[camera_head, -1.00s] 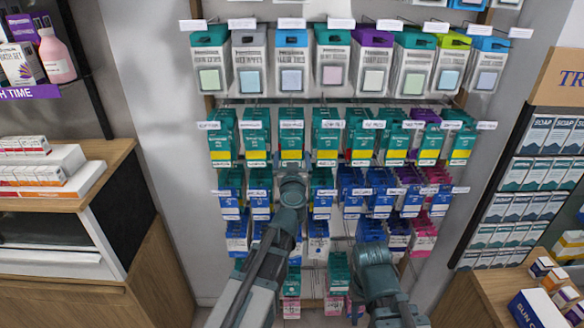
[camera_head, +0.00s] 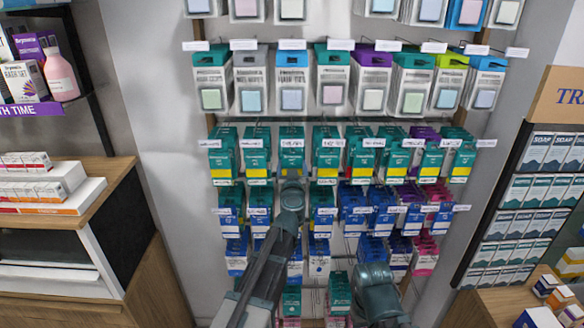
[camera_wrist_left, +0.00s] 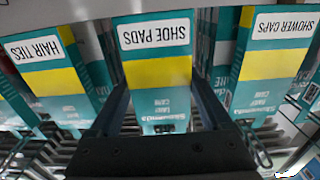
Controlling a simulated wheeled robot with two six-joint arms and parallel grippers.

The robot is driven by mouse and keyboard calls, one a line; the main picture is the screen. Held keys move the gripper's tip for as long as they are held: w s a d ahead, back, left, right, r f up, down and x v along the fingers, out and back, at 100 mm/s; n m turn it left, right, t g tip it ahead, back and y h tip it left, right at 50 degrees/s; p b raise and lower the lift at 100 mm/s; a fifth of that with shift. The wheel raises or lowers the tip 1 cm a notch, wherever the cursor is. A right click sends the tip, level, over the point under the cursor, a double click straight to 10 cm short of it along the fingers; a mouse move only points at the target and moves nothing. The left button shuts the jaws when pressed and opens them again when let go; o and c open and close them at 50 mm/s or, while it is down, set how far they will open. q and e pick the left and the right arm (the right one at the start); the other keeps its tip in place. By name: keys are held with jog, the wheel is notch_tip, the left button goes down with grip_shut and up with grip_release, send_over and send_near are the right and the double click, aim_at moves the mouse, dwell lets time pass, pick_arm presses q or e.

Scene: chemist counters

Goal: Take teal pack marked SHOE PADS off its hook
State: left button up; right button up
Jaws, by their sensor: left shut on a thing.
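The teal SHOE PADS pack (camera_wrist_left: 157,73) has a yellow band and a white label that reads upside down in the left wrist view. It sits between the fingers of my left gripper (camera_wrist_left: 160,118), which is shut on its lower part. In the head view the pack (camera_head: 291,150) is in the middle row of teal packs, with my left gripper (camera_head: 291,188) at its lower end. It appears in line with its neighbours; its hook is hidden. My right arm shows at the lower middle of the head view, but its gripper fingers do not.
In the wrist view, HAIR TIES packs (camera_wrist_left: 50,80) hang to the left and SHOWER CAPS packs (camera_wrist_left: 270,62) to the right, both close by. Blue packs (camera_head: 354,205) hang below. Grey-white packs (camera_head: 291,85) hang above. A soap rack (camera_head: 510,200) stands at the right.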

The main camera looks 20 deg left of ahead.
pick_arm(q)
jog(key=shift+c, duration=0.8)
jog(key=shift+r, duration=0.1)
jog(key=shift+r+p, duration=0.35)
jog(key=shift+p, duration=0.05)
jog(key=shift+s, duration=0.1)
jog(key=v, duration=0.7)
jog(key=shift+s, duration=0.4)
dwell(1.0)
jog(key=shift+s+d, duration=0.1)
jog(key=shift+d, duration=0.05)
